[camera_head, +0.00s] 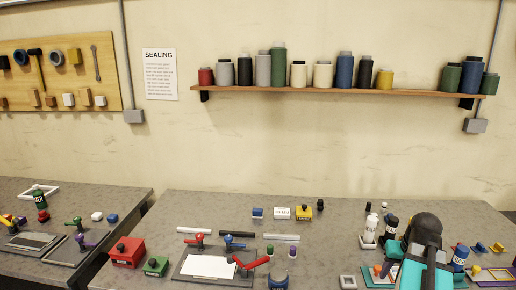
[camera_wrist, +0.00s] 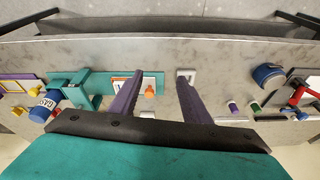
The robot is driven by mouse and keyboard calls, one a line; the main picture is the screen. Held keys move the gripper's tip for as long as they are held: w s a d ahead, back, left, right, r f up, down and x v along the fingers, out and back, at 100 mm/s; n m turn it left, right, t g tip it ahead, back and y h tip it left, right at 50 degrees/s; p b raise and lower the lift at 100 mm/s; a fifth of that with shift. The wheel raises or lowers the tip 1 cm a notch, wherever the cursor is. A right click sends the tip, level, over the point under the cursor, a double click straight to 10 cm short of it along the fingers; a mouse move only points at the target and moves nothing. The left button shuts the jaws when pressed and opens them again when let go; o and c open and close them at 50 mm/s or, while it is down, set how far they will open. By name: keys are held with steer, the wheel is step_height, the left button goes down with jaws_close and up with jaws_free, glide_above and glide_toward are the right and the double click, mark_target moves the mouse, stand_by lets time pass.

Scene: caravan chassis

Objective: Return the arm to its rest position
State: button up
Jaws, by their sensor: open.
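My gripper (camera_wrist: 160,80) is open in the wrist view, with its two dark purple fingers spread apart and no object held between them. It hangs above the grey bench (camera_wrist: 230,55). A small orange piece (camera_wrist: 150,91) and a white square block (camera_wrist: 187,73) show below, near the fingers. In the head view my teal and black arm reaches over the right part of the bench (camera_head: 330,220) and hides what lies under it. The fingertips cannot be made out there.
A teal fixture (camera_wrist: 90,82) and a blue labelled bottle (camera_wrist: 45,104) are left of the fingers. In the head view, a white bottle (camera_head: 371,228) and a black bottle (camera_head: 391,230) stand beside the arm. A clamp fixture (camera_head: 185,270) is further left. A shelf (camera_head: 340,91) hangs above.

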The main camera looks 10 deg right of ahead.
steer(key=a+f+n+g+y, duration=0.2)
steer(key=a+f+n+g, duration=0.15)
steer(key=a+f, duration=2.1)
steer(key=s+a+f+n+g+h, duration=0.1)
steer(key=s+a+f+g, duration=0.1)
steer(key=s+a+f, duration=0.7)
steer(key=s+a+f+n+g, duration=0.1)
steer(key=s+a+f+g, duration=0.2)
steer(key=s+a+f, duration=0.55)
step_height(320, 180, down, 16)
steer(key=s+d+b, duration=0.2)
steer(key=b, duration=1.1)
steer(key=shift+s+f, duration=0.15)
steer(key=shift+f, duration=0.1)
